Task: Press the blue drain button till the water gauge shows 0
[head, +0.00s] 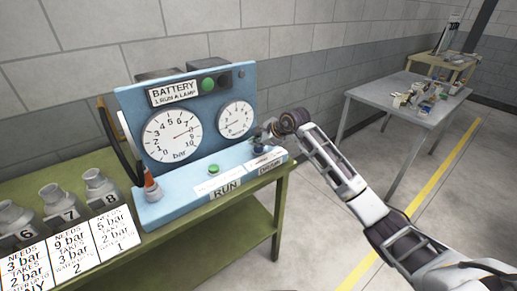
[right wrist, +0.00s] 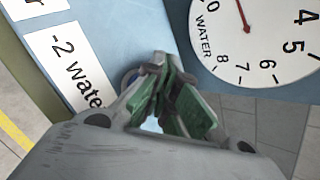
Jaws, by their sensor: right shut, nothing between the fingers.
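The blue panel (head: 180,88) stands on a green bench. Its smaller round water gauge (head: 235,119) also shows in the right wrist view (right wrist: 262,50), where a red needle points up past the frame edge; its reading cannot be told. My right gripper (head: 260,137) is shut and empty at the right end of the panel's ledge, above the drain label (head: 270,167). In the right wrist view its closed fingertips (right wrist: 160,62) are over the ledge, beside the "-2 water" label (right wrist: 75,70). They hide most of the blue drain button (right wrist: 129,77); contact cannot be told. My left gripper is out of view.
The green run button (head: 213,169) sits left on the same ledge. A grey table (head: 390,107) is at the right, with open floor between.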

